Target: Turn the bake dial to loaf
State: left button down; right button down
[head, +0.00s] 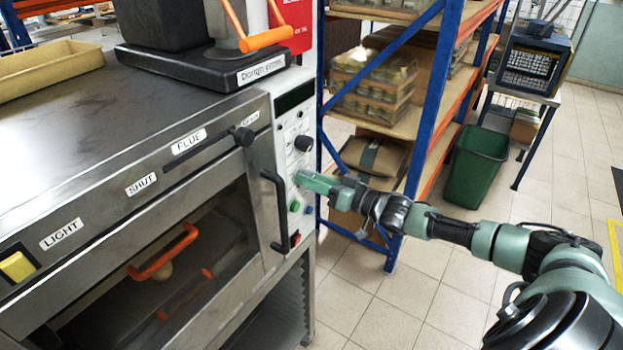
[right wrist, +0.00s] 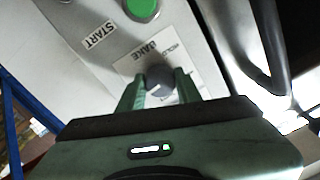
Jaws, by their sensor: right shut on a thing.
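The bake dial (right wrist: 159,78) is a round dark grey knob on a white label plate in the right wrist view. The word BAKE is printed beside it, with HOLD further along the plate; the other words are hidden or too small to read. My right gripper (right wrist: 158,88) is shut on the dial, one green finger on each side. In the head view, my right gripper (head: 305,180) reaches from the right to the oven's control panel (head: 284,152), and its fingers cover the dial. Which word the dial points to cannot be told. My left gripper is not in view.
A green button (right wrist: 142,8) by a START label sits near the dial. A black knob (head: 303,143) is higher on the panel. The dark oven door handle (head: 278,211) stands close to the left. A blue shelf rack (head: 433,100) stands behind my right arm.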

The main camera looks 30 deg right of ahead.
jog(key=shift+r, duration=0.1)
dwell(0.3)
jog(key=c, duration=1)
grip_release()
jog(key=shift+o, duration=0.2)
jog(key=b+v, duration=0.1)
jog(key=v, duration=0.6)
jog(key=shift+s, duration=0.3)
jog(key=shift+d, duration=0.2)
